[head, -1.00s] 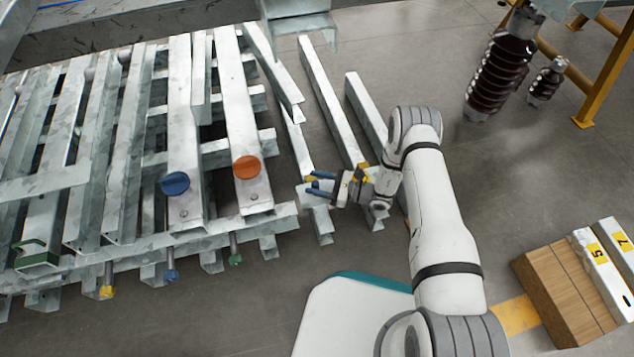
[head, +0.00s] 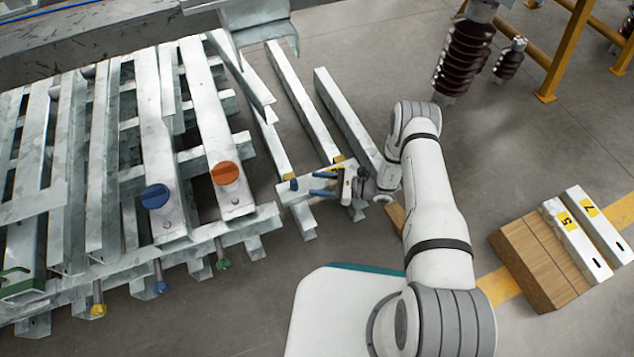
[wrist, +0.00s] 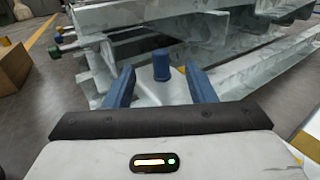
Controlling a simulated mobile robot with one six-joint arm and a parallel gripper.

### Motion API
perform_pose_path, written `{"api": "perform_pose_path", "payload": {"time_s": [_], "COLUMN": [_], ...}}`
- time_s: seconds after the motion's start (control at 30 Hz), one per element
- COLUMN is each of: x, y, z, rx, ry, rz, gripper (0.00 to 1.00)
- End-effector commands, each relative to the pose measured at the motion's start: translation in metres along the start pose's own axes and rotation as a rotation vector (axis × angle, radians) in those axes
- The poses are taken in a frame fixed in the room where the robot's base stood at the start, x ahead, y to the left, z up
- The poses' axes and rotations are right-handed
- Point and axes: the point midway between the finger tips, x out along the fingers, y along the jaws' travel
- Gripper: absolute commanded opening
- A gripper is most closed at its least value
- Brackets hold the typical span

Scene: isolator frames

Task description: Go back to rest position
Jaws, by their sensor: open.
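My gripper (head: 311,184) is open, with its two blue fingers pointing left in the head view. It is over the ends of the grey steel beams just right of the large stack. In the wrist view my gripper (wrist: 160,74) has nothing clasped between its fingers. A small blue knob (head: 293,185) stands on a pale metal plate just beyond the fingertips. In the wrist view the blue knob (wrist: 161,65) appears between and ahead of the fingers. My arm is bent above my white base.
The steel stack (head: 130,170) with a blue disc (head: 155,196) and an orange disc (head: 225,173) fills the left. Brown insulators (head: 465,55) and a yellow frame (head: 566,52) stand at upper right. Wooden blocks (head: 540,262) lie at right.

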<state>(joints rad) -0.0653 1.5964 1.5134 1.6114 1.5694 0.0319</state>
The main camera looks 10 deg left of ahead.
Motion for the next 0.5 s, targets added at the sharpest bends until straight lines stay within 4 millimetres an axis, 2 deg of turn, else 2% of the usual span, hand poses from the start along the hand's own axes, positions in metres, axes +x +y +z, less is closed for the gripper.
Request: {"api": "perform_pose_path", "payload": {"time_s": [0.33,0.43,0.5], "x": [0.000,0.000,-0.001], "y": [-0.001,-0.005,-0.010], "z": [0.005,0.029,0.061], "rx": [-0.004,-0.025,-0.056], "ry": [0.001,0.012,0.029], "rz": [0.004,0.027,0.062], "gripper": [0.50,0.50,0.50]}}
